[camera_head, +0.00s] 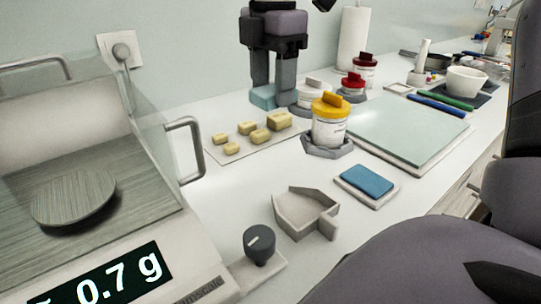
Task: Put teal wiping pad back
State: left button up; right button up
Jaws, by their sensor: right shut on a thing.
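My right gripper (274,92) is at the top centre, pointing down, with its dark grey fingers shut on a small teal wiping pad (262,97). The pad shows at the fingertips, behind the yellow blocks and left of a white jar; part of it is hidden by the fingers. I cannot tell whether it touches the counter. A blue pad (367,180) lies in a shallow pale tray (378,203) at the centre right. My left gripper is not in view.
A yellow-lidded jar (331,125) stands in a grey holder near a pale glass slab (411,130). Yellow blocks (277,121) lie on a sheet. A scale (110,270) reading 0.7 g fills the left. An angular grey tray (298,210) and a dark knob (259,244) are in front.

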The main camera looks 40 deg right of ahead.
aim_at(272, 166)
notch_tip(272, 166, down, 12)
jog(key=shift+w+f+b, duration=0.1)
jog(key=shift+f+b, duration=0.05)
jog(key=shift+b, duration=0.5)
jog(key=shift+f, duration=0.2)
jog(key=o, duration=0.9)
jog(key=shift+o, duration=0.2)
jog(key=shift+r, duration=0.1)
